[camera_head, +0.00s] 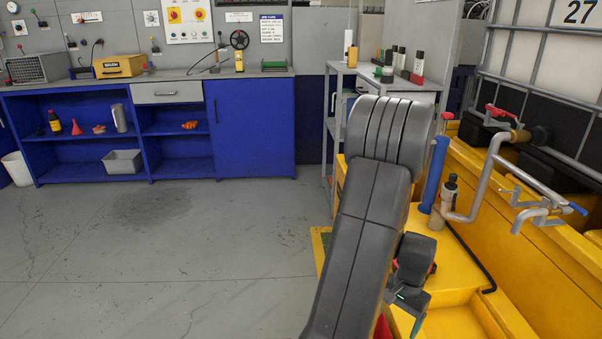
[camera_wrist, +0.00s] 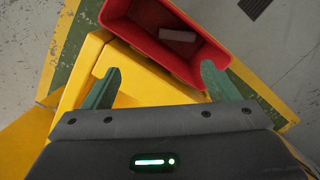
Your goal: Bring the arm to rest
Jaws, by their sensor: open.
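My gripper (camera_wrist: 157,88) is open in the wrist view, with its two green fingers apart and nothing between them. Below it are the edge of a yellow platform (camera_wrist: 140,92) and a red bin (camera_wrist: 142,40). A pale block (camera_wrist: 177,35) lies inside the bin. In the head view my dark grey arm stands bent in front of the yellow platform (camera_head: 455,262). The wrist end hangs low at the arm's right side, and its fingertips are hard to make out there.
Pipework with a red-handled valve (camera_head: 497,112) and a blue cylinder (camera_head: 433,175) stand right of my arm. A grey shelf (camera_head: 330,130) with bottles is behind it. A blue workbench (camera_head: 250,125) lines the back wall. The grey floor (camera_head: 170,260) at left is clear.

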